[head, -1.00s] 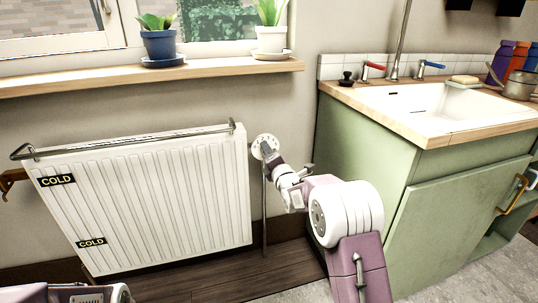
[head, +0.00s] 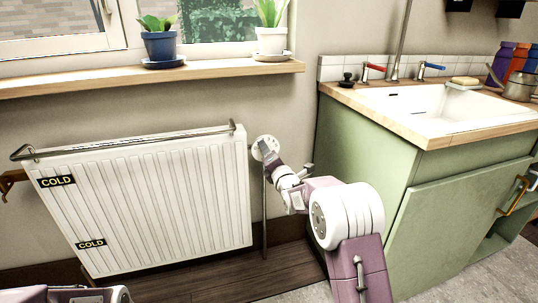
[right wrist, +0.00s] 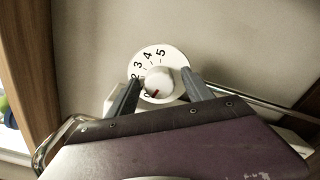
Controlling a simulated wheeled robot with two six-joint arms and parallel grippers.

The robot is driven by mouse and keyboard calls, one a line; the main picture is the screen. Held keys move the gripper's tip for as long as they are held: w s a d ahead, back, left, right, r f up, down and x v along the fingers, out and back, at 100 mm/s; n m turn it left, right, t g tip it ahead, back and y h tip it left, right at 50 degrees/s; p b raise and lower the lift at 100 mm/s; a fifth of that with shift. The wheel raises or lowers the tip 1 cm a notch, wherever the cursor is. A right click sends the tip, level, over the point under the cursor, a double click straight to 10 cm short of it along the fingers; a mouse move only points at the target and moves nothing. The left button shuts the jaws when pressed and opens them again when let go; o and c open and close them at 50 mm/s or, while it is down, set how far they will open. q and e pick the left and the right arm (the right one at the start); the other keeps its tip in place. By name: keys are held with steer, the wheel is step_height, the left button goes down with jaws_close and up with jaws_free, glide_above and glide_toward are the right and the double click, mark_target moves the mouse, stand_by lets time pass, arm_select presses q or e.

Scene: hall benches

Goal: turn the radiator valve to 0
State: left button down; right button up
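The radiator valve (head: 264,147) is a white disc on the wall at the radiator's right end. In the right wrist view its dial (right wrist: 146,56) shows black numbers 2, 3, 4 and 5. The white round knob (right wrist: 163,79) at its middle has a red mark pointing to the lower left. My right gripper (right wrist: 161,78) is open, one grey finger on each side of the knob, with small gaps showing. It also shows at the valve in the head view (head: 270,156). My left gripper is out of view.
The white radiator (head: 150,200) bears two COLD labels and a metal rail (head: 130,142) along its top. A thin pipe (head: 264,215) runs down below the valve. A green sink cabinet (head: 365,165) stands at right. Potted plants (head: 159,45) stand on the windowsill (head: 200,72) above.

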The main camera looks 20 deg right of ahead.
steer(key=s, duration=0.9)
steer(key=shift+d, duration=0.15)
